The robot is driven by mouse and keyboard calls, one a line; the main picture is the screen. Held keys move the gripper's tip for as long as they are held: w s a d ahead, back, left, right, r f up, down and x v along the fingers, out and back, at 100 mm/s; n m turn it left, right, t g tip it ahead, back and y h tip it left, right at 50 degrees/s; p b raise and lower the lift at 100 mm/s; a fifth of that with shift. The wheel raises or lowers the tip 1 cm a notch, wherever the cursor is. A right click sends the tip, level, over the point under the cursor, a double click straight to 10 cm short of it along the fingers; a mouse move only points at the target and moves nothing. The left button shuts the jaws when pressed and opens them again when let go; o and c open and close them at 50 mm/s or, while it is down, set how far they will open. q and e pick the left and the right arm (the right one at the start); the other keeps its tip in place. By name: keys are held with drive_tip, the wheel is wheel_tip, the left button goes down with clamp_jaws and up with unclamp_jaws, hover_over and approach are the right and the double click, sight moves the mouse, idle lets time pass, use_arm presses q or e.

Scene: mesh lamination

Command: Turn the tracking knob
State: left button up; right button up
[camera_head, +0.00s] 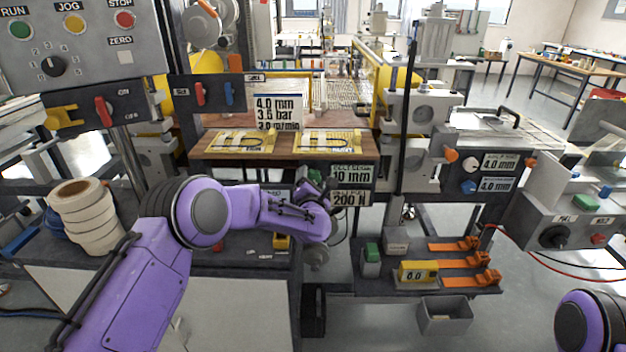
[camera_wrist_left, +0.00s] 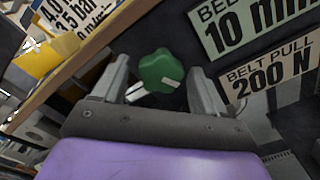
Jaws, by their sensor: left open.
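A green lobed knob (camera_wrist_left: 160,72) with a pale mark on its face sits on a dark panel in the left wrist view. I take it to be the tracking knob. A pale metal piece shows just below its left side. My left gripper (camera_wrist_left: 158,68) is open, one finger on each side of the knob, with gaps visible on both sides. In the head view my left gripper (camera_head: 320,190) reaches the panel below the wooden shelf. A bit of the green knob (camera_head: 314,174) shows just above it. My right gripper is out of view.
A belt sign reading 10 mm (camera_head: 351,173) and a belt pull sign reading 200 N (camera_head: 350,198) are close right of the gripper. The wooden shelf (camera_head: 225,150) with yellow plates is just above. Paper rolls (camera_head: 95,215) stand at left; orange clamps (camera_head: 460,262) lie lower right.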

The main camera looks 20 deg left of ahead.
use_arm(q)
drive_tip(key=c, duration=1.1)
drive_tip(key=shift+o, duration=0.2)
drive_tip(key=shift+f+m, duration=0.1)
drive_tip(key=shift+m, duration=0.2)
